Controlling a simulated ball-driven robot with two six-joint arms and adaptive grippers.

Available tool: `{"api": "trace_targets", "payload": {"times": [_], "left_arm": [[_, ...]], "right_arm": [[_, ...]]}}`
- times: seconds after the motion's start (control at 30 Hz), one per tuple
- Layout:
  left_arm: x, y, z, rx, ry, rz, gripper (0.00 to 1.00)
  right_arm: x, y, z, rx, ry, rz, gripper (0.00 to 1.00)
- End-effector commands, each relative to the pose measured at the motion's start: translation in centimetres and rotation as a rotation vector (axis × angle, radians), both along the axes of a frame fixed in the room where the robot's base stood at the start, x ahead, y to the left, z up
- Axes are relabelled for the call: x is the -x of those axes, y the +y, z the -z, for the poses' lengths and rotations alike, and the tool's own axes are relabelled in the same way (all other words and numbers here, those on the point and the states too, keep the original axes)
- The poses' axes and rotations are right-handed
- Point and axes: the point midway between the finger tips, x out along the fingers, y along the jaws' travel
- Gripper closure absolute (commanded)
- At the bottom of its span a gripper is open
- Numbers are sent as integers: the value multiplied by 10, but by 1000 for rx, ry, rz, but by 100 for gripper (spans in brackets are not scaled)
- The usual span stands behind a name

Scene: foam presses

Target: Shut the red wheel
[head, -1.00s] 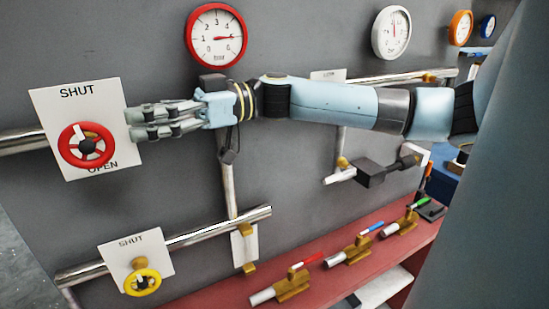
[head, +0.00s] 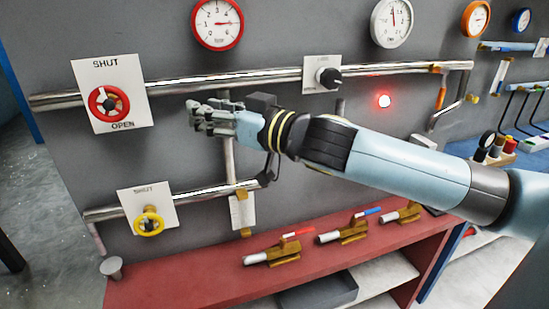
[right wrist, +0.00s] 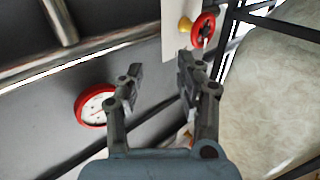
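The red wheel (head: 109,103) is on a white placard (head: 138,84) at the left of the grey panel, with SHUT printed above it and OPEN below. A pale mark shows near the wheel's top. My right gripper (head: 194,116) is to the right of the wheel, clear of it and of the placard. In the right wrist view its two fingers (right wrist: 160,80) stand apart with nothing between them. The red wheel also shows there (right wrist: 203,30), beyond the right finger's tip. My left gripper is not in view.
A yellow wheel (head: 148,225) with its own SHUT placard is below. Pipes (head: 210,83) run along the panel. A red-rimmed gauge (head: 218,23) is above my gripper, and a black knob (head: 328,78) is to its right. Valves with coloured levers lie on the red shelf (head: 190,285).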

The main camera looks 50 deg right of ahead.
Motion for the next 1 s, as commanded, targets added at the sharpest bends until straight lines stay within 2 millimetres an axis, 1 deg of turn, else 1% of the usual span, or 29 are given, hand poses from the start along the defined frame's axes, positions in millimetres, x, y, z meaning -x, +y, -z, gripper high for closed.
{"api": "trace_targets", "payload": {"times": [0.1, 0.23, 0.4, 0.6, 0.8, 1.0], "left_arm": [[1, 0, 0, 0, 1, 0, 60], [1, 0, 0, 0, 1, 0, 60], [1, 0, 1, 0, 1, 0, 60], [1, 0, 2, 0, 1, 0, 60], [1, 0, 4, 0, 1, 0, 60], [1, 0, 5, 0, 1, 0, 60]], "right_arm": [[11, -8, 22, 10, 97, 112, 63], [27, -13, 45, 30, 215, 206, 63], [49, -16, 75, 59, 368, 282, 63], [79, -13, 107, 91, 546, 327, 63], [106, -6, 134, 118, 696, 337, 63], [122, -2, 148, 134, 778, 330, 63]]}}
